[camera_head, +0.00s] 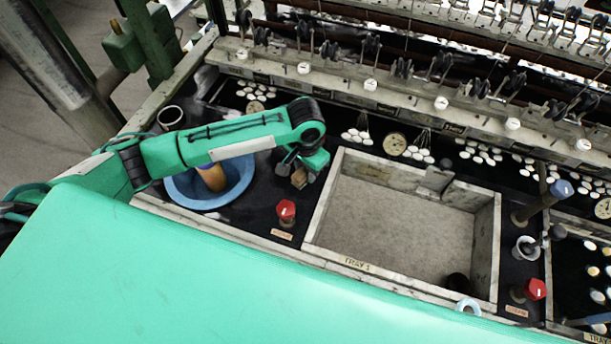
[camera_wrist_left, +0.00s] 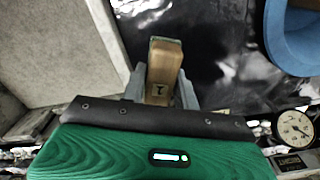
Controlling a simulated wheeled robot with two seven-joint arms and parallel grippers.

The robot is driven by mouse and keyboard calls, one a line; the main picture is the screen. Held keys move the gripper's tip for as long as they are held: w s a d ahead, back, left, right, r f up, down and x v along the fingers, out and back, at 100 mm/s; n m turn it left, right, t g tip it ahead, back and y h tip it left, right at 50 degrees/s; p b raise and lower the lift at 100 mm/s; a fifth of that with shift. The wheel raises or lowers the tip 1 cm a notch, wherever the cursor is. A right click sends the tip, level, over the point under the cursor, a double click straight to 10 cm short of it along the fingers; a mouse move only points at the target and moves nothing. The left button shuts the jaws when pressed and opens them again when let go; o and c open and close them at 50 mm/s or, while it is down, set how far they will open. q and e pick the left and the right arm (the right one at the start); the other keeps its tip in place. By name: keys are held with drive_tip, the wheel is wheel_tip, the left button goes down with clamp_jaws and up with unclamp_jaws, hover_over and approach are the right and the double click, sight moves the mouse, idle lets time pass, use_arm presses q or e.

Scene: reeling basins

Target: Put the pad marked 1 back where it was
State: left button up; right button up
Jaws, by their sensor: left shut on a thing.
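The pad marked 1 (camera_wrist_left: 163,68) is a light wooden block with a dark "1" on a small label near its end. My left gripper (camera_wrist_left: 161,88) is shut on it, one grey finger on each side. In the head view the pad (camera_head: 299,178) shows small and brown at my left gripper (camera_head: 297,172), over the dark surface between the blue basin and the tray's left wall. I cannot tell whether the pad touches that surface. My right gripper is in neither view.
A wooden tray (camera_head: 348,262) labelled TRAY 1 stands right of my left gripper, its floor mostly bare. A blue basin (camera_head: 245,172) with an orange-brown cylinder (camera_head: 212,177) is left. A red knob (camera_head: 286,211) stands nearby in front. Gauges and white cocoons lie behind.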

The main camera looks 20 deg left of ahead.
sight(306, 186)
use_arm(q)
wheel_tip(306, 186, down, 3)
drive_tip(key=shift+f+p, duration=0.2)
drive_tip(key=shift+p, duration=0.1)
drive_tip(key=shift+f, duration=0.55)
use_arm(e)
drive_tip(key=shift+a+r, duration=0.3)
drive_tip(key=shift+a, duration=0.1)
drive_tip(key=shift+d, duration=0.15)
use_arm(q)
drive_tip(key=o, duration=0.9)
drive_tip(key=shift+f, duration=0.1)
drive_tip(key=shift+o, duration=0.2)
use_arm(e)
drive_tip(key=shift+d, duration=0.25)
use_arm(q)
wheel_tip(306, 186, up, 12)
drive_tip(key=shift+r+b, duration=0.2)
drive_tip(key=shift+b, duration=1.05)
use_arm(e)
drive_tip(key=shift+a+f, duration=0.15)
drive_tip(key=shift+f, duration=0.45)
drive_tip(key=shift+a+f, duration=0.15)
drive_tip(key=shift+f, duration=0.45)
